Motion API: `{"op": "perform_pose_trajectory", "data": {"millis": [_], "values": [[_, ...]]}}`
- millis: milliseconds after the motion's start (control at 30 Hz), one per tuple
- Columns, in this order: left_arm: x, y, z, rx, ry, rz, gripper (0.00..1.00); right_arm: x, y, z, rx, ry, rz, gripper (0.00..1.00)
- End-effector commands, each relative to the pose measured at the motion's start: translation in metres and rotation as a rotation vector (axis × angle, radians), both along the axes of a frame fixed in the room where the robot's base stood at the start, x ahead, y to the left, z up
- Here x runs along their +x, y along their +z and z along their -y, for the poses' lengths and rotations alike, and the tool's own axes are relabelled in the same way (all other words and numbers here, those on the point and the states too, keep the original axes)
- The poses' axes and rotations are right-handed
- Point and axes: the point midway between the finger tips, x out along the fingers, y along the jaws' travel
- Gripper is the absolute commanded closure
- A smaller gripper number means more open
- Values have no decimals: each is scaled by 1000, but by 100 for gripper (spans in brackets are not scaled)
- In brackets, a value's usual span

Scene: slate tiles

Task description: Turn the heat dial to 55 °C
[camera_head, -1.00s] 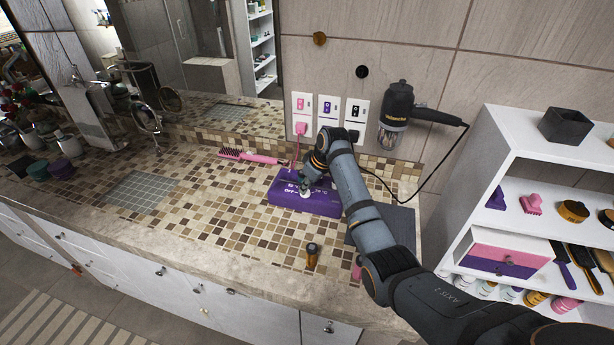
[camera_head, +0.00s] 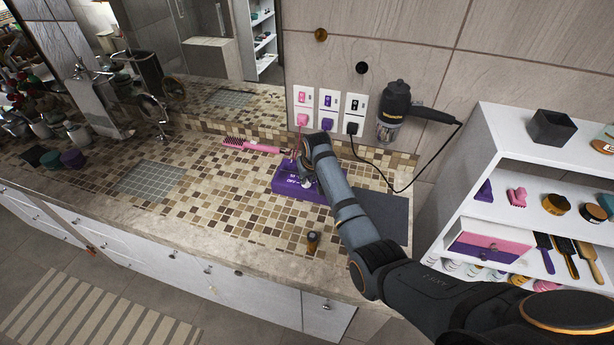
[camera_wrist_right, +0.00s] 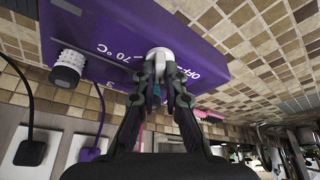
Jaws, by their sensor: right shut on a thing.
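A purple box (camera_head: 297,191) with white lettering sits on the tiled counter below the wall outlets. In the right wrist view the box (camera_wrist_right: 120,22) shows a white dial (camera_wrist_right: 160,53) between the marks "70 °C" and "OFF". My right gripper (camera_wrist_right: 164,75) is shut on this dial, a finger on each side. The dial's pointer and exact setting are hidden. A second white ribbed knob (camera_wrist_right: 69,66) stands near the box's left end, apart from the gripper. In the head view my right arm covers part of the box. My left gripper is not in view.
A white shelf (camera_head: 487,150) stands at the right.

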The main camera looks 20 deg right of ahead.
Motion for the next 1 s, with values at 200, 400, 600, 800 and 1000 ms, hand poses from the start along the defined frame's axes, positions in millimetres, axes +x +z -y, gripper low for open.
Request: {"op": "perform_pose_trajectory", "data": {"millis": [200,400,600,800,1000], "values": [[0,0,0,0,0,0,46,0,0,0,1,-4,0,100],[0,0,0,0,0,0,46,0,0,0,0,-3,0,87],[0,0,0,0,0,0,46,0,0,0,0,-3,0,67],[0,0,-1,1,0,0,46,0,0,0,0,-3,0,67],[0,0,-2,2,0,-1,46,-6,19,0,0,-2,4,67]]}}
